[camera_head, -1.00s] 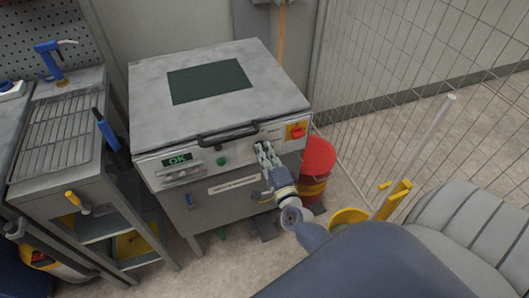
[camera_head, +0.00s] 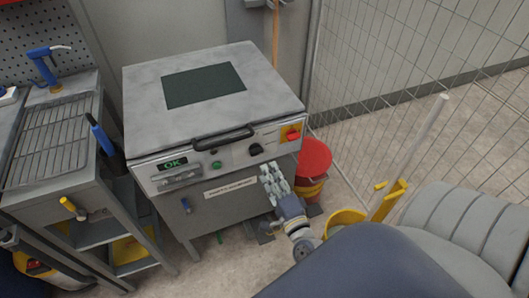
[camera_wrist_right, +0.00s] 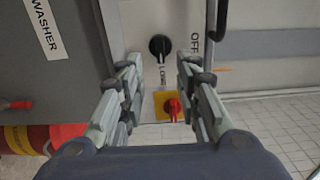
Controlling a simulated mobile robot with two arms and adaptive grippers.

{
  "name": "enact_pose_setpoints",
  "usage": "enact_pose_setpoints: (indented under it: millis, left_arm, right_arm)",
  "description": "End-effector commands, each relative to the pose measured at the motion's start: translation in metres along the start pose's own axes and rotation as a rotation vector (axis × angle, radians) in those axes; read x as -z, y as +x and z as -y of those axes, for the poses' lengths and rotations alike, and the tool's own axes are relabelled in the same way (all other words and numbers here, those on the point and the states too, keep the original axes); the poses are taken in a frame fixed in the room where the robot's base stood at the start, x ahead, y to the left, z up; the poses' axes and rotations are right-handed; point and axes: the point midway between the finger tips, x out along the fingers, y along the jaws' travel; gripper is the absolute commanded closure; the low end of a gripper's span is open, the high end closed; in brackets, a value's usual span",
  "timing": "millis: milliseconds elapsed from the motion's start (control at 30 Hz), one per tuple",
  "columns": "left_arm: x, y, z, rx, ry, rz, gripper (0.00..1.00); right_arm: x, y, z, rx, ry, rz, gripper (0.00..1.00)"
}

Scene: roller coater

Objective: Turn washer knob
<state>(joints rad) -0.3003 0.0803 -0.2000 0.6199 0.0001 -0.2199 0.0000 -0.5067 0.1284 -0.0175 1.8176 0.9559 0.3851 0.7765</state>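The washer (camera_head: 215,110) is a grey metal box with a closed lid and a front control strip. Its black knob (camera_head: 255,150) is on that strip, right of a green button (camera_head: 216,164). In the right wrist view the knob (camera_wrist_right: 159,46) is just beyond the fingertips, with its white pointer mark facing down in the picture toward a printed label. My right gripper (camera_head: 273,176) is open and empty, below and right of the knob in the head view, apart from it. The right wrist view shows its two fingers (camera_wrist_right: 159,66) spread. My left gripper is not in view.
A red switch on a yellow plate (camera_head: 292,133) is right of the knob. A black handle (camera_head: 224,138) sticks out at the lid's front. A red bucket (camera_head: 315,157) and wire fence stand at right. A grey rack table (camera_head: 90,180) stands close at left.

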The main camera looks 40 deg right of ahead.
Motion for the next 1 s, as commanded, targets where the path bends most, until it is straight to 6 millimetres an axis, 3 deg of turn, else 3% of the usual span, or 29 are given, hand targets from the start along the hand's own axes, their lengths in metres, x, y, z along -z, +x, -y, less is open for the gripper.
enact_pose_setpoints:
  millis: [100, 300, 900, 1000]
  left_arm:
    - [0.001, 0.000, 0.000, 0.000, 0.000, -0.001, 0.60]
    - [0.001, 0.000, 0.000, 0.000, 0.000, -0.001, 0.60]
    - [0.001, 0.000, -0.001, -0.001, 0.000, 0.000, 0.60]
    - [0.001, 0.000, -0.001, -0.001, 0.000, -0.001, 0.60]
  right_arm:
    - [0.000, -0.019, -0.001, -0.002, 0.000, 0.001, 0.69]
    - [0.000, -0.034, 0.000, 0.000, 0.000, 0.000, 0.69]
    - [0.000, -0.036, 0.000, 0.000, 0.000, 0.000, 0.69]
    - [-0.003, -0.036, -0.009, -0.017, -0.025, 0.010, 0.69]
